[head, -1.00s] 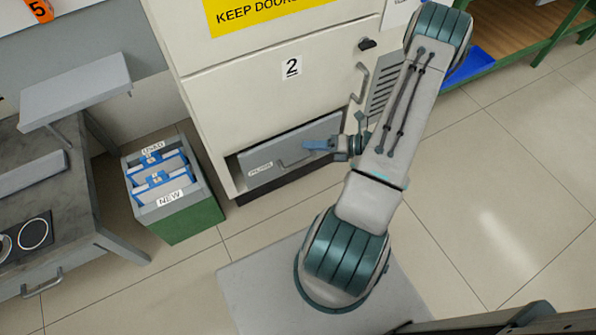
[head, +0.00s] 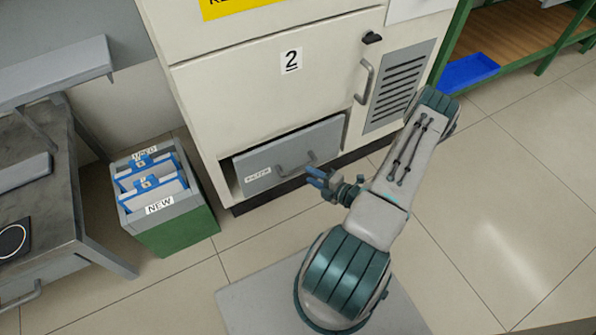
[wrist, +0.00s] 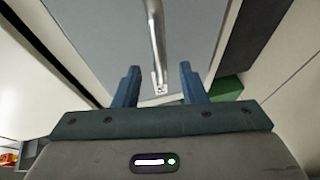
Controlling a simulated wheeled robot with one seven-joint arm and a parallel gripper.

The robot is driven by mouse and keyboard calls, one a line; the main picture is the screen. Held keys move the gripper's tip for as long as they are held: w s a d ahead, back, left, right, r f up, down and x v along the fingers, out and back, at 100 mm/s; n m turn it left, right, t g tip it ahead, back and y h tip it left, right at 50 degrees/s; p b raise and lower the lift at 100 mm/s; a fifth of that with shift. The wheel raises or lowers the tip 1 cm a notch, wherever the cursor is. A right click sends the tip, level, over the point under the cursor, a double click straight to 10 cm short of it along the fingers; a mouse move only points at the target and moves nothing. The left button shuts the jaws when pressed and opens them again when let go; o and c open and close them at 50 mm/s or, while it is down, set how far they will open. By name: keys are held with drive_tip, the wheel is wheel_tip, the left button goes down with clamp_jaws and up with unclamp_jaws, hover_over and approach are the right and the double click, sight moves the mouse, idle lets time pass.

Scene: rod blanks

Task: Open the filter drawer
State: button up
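The filter drawer (head: 262,160) is a grey front with a small label, low in the cream cabinet marked 2. It sits in its opening, with a gap at its left side; I cannot tell whether it stands out at all. Its bar handle (head: 297,167) is on the front. My gripper (head: 314,178) is just right of and in front of the handle in the head view. In the wrist view, the two blue fingers (wrist: 160,78) are apart with nothing gripped. The handle (wrist: 155,40) shows beyond them, one end mount appearing between the fingertips.
A green-sided bin (head: 178,236) with blue-framed filters and a NEW label stands left of the cabinet (head: 230,115). A grey workbench (head: 50,215) is at far left. A vented panel (head: 400,85) is at the cabinet's right. Floor is clear at right.

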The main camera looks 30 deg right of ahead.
sight(298, 169)
drive_tip(key=b+x, duration=0.1)
drive_tip(key=x, duration=0.5)
drive_tip(key=shift+w+a, duration=0.1)
drive_tip(key=shift+w, duration=0.1)
